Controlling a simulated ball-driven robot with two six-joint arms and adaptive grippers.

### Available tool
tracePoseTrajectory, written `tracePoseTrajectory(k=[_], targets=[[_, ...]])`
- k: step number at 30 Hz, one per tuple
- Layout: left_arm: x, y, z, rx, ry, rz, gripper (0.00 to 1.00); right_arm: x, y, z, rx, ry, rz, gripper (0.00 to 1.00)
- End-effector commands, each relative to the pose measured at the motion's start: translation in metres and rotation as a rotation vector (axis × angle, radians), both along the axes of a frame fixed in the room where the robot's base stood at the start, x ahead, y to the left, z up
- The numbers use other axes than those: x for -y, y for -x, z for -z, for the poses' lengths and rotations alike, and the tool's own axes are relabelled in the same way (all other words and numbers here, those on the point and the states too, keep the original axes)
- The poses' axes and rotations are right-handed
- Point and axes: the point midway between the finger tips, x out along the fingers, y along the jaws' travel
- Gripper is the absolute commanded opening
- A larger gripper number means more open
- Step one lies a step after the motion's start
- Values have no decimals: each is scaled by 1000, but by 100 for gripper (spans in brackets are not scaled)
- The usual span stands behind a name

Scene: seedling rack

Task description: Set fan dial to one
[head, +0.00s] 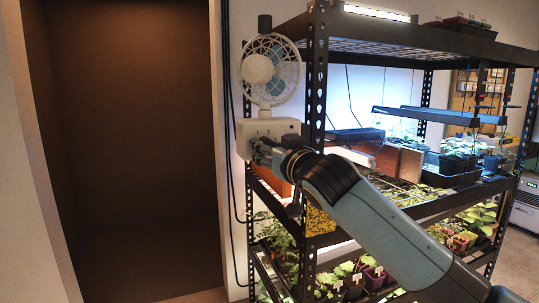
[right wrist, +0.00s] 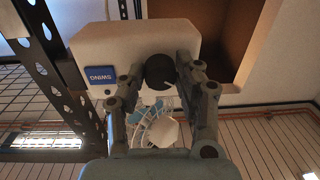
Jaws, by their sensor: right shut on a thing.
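The small white fan (head: 270,70) has a box-shaped base (head: 266,127) fixed beside the rack's front post. My right gripper (head: 265,147) reaches the front of this base, and its arm hides part of the rack. In the right wrist view the white base (right wrist: 115,48) carries a round black dial (right wrist: 159,71) with a pale pointer mark. The two fingers of my right gripper (right wrist: 160,75) are shut on the dial, one on each side. The scale numbers around the dial cannot be read. My left gripper is not in view.
A blue SWING button (right wrist: 100,76) sits beside the dial. The perforated black rack post (head: 316,100) stands close to the right of the fan. Rack shelves hold several seedling trays (head: 455,165). Cables hang down the wall left of the rack; a dark doorway (head: 130,140) is farther left.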

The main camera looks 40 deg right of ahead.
Motion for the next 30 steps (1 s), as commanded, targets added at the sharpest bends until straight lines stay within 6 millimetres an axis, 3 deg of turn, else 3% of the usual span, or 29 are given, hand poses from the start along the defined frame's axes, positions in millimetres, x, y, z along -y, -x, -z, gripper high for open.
tracePoseTrajectory(k=[15,30], targets=[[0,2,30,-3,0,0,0,-1,0,2,99,-408,0,1],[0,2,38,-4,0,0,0,-2,0,1,134,-558,1,1]])
